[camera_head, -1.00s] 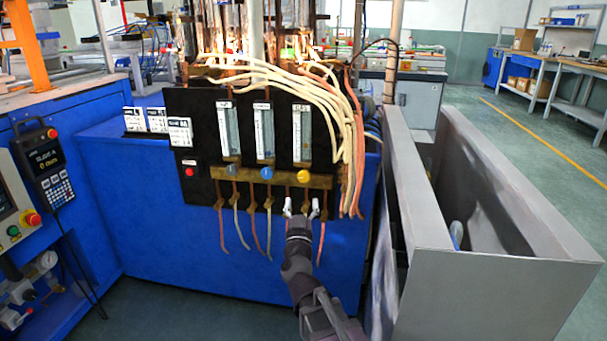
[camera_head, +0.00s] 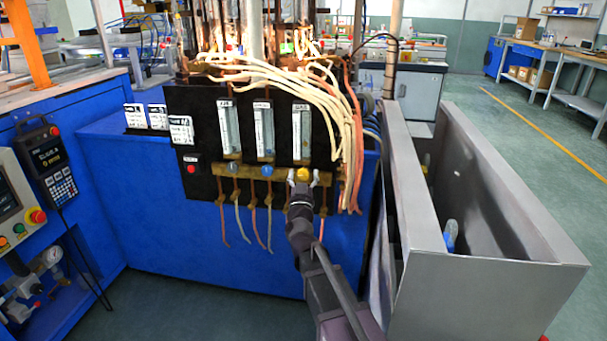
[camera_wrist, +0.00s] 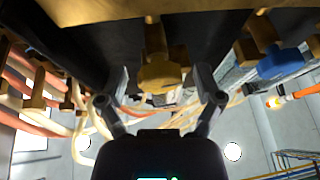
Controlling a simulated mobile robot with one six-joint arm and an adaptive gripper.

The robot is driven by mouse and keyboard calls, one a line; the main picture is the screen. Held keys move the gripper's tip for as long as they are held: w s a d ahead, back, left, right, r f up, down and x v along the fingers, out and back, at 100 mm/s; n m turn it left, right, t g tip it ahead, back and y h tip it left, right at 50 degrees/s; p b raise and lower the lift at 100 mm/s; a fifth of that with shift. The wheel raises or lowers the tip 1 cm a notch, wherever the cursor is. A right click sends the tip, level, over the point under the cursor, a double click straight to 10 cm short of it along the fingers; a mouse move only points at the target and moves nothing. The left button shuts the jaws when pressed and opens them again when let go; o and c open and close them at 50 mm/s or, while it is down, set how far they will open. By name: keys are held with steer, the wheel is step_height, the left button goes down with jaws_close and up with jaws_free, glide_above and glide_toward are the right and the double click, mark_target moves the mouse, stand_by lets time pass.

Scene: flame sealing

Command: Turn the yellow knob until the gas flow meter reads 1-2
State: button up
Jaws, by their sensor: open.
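The yellow knob (camera_head: 303,174) is at the right end of the brass bar, under the rightmost flow meter (camera_head: 301,131). It also shows in the wrist view (camera_wrist: 160,76). My gripper (camera_head: 303,180) is open at the knob, with one finger on each side of it. In the wrist view my gripper (camera_wrist: 160,90) has a gap between each finger and the knob. The meter's reading is too small to tell.
A blue knob (camera_head: 266,170) sits left of the yellow one on the brass bar (camera_head: 284,174), with a grey knob (camera_head: 233,167) further left. Pale hoses (camera_head: 340,110) hang close on the right. A grey metal bin (camera_head: 490,270) stands right of the arm.

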steer(key=c, duration=1.2)
steer(key=shift+o, duration=0.2)
steer(key=shift+m+h, duration=0.95)
steer(key=shift+m, duration=0.8)
steer(key=shift+m+h, duration=0.95)
steer(key=shift+m, duration=0.8)
steer(key=o, duration=1.2)
steer(key=shift+c, duration=0.2)
steer(key=shift+n, duration=0.3)
